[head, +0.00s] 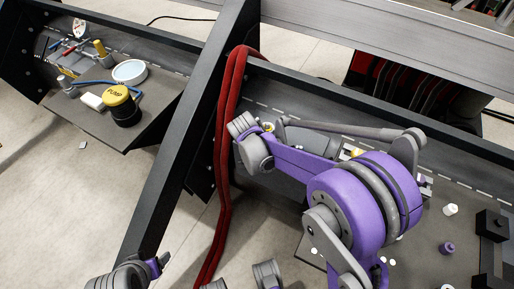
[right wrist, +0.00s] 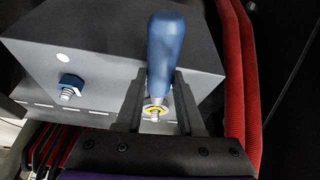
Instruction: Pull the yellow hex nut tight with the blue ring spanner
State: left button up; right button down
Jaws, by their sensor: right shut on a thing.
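In the right wrist view the blue ring spanner (right wrist: 167,50) points away from the camera, its thick blue handle in plain view. My right gripper (right wrist: 160,78) is shut on it, one dark finger on each side. The yellow hex nut (right wrist: 155,110) shows as a yellow edge around a pale bolt end between the fingers. The spanner's ring is at or close to the nut; I cannot tell how far it is seated. In the head view my purple right arm hides the working spot.
Red hoses (head: 231,150) hang down by the dark frame post, close beside the right gripper in the wrist view. A blue nut (right wrist: 70,83) sits on the grey panel to the left.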

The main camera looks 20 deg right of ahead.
jog(key=shift+w+a+m, duration=0.25)
jog(key=shift+m, duration=0.05)
dwell(0.4)
jog(key=shift+w+a, duration=0.1)
jog(key=shift+a, duration=0.05)
jog(key=shift+s+d+n, duration=0.4)
jog(key=shift+d, duration=0.05)
jog(key=shift+r, duration=0.15)
